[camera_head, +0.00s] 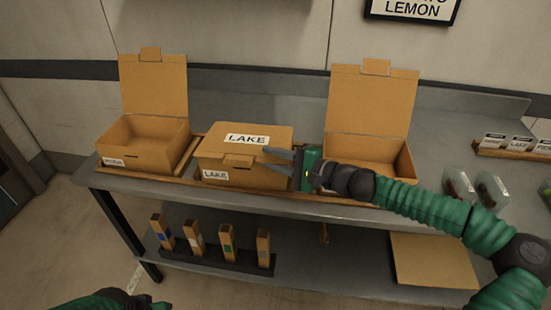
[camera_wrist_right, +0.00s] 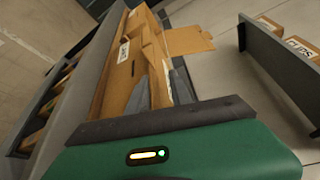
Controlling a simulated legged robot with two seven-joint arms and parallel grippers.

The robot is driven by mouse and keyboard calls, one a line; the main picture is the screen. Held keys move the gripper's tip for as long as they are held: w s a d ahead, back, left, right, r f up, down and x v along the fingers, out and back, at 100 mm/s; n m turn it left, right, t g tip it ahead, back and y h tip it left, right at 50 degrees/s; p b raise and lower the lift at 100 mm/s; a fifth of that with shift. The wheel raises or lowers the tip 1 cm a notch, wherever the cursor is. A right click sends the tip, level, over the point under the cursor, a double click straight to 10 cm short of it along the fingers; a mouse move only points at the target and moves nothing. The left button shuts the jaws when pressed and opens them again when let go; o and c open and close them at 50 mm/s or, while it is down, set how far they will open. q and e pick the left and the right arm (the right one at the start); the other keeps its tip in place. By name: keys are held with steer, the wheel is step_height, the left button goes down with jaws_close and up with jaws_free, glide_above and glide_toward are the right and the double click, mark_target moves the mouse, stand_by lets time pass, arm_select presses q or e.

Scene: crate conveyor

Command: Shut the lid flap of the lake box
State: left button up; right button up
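The lake box (camera_head: 230,176) is a cardboard box in the middle of the row, with LAKE labels on its lid and front. Its lid flap (camera_head: 272,137) lies folded down over the top, and the front tab (camera_head: 238,160) hangs at the front edge. Whether the lid is fully flush I cannot tell. My right gripper (camera_head: 276,158) is open and empty at the lid's right front corner. In the right wrist view its grey fingers (camera_wrist_right: 162,90) are apart, with cardboard beyond them. Of my left arm, only a part shows at the bottom left; its gripper is not visible.
An open box (camera_head: 145,153) stands to the left and another open box (camera_head: 400,165) to the right, lids upright. Several labelled blocks (camera_head: 227,242) stand on the lower shelf. Clear packs (camera_head: 460,187) and a tray of boxes (camera_head: 515,152) are at the right.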

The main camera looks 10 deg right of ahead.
steer(key=p+v, duration=0.2)
steer(key=v, duration=1.5)
